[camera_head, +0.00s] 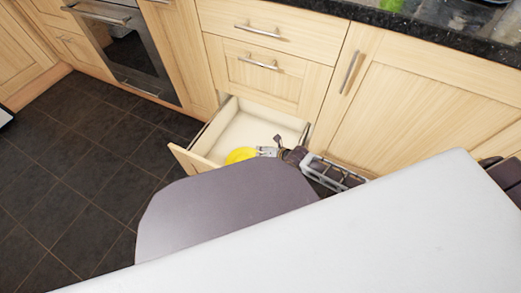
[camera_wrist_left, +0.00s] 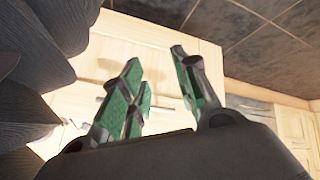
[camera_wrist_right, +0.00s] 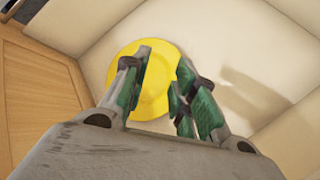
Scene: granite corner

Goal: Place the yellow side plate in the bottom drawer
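The yellow side plate (camera_head: 240,155) lies inside the open bottom drawer (camera_head: 207,135), near its front. In the right wrist view the plate (camera_wrist_right: 155,75) shows face-on against the pale drawer bottom, partly covered by the fingers. My right gripper (camera_head: 268,152) is inside the drawer, right at the plate. In the right wrist view its fingers (camera_wrist_right: 160,88) stand apart, with yellow showing in the gap; contact with the plate cannot be told. My left gripper (camera_wrist_left: 158,92) is open and empty in the left wrist view, and is not seen in the head view.
Closed drawers (camera_head: 270,75) stand above the open one, and a cupboard door (camera_head: 430,100) is to its right. An oven (camera_head: 130,50) is at the left. The tiled floor (camera_head: 75,165) is clear. A dark granite counter (camera_head: 400,20) runs along the top right.

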